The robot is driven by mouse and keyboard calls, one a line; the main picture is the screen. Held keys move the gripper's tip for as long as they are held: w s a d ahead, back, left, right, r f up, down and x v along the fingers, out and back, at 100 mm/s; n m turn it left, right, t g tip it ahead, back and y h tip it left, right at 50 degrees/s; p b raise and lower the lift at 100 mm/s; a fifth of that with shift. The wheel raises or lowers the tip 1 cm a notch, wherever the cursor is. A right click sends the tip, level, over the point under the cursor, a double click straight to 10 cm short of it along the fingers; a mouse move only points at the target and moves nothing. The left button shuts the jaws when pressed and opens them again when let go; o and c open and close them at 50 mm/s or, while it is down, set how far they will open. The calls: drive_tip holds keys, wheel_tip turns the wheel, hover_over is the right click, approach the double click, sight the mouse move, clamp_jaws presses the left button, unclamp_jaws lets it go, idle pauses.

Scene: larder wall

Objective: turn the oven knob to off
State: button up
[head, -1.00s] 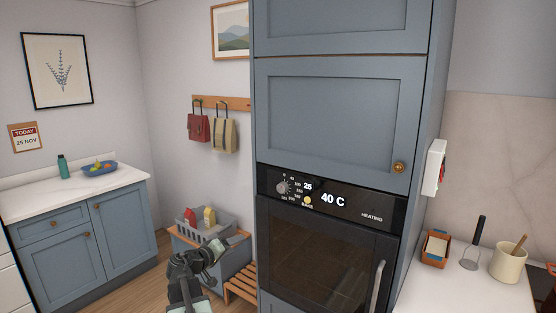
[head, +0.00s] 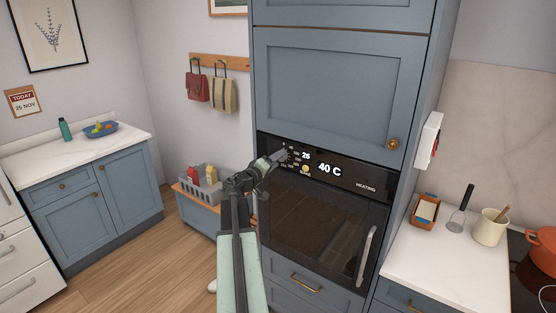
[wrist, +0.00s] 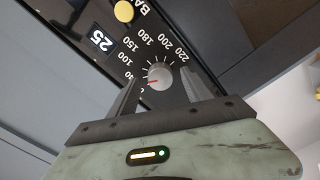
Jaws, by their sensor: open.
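The oven knob (wrist: 160,77) is a small round grey dial in the wrist view. Its red pointer points left and slightly down, near the 40 mark. My gripper (wrist: 160,71) is open, with one dark finger on each side of the knob. I cannot tell whether the fingers touch it. In the head view my gripper (head: 279,156) is at the left end of the oven panel (head: 345,179) and covers the knob. The oven display (head: 329,169) reads 40 C, with HEATING lit at its right.
The oven door handle (head: 367,255) is below right. A counter (head: 450,262) with a utensil pot (head: 490,228) stands at right. The floor at left is clear.

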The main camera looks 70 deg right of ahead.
drive_tip(key=shift+s+d, duration=0.15)
drive_tip(key=shift+d, duration=0.5)
drive_tip(key=shift+a, duration=0.1)
clamp_jaws()
drive_tip(key=shift+n, duration=2.9)
unclamp_jaws()
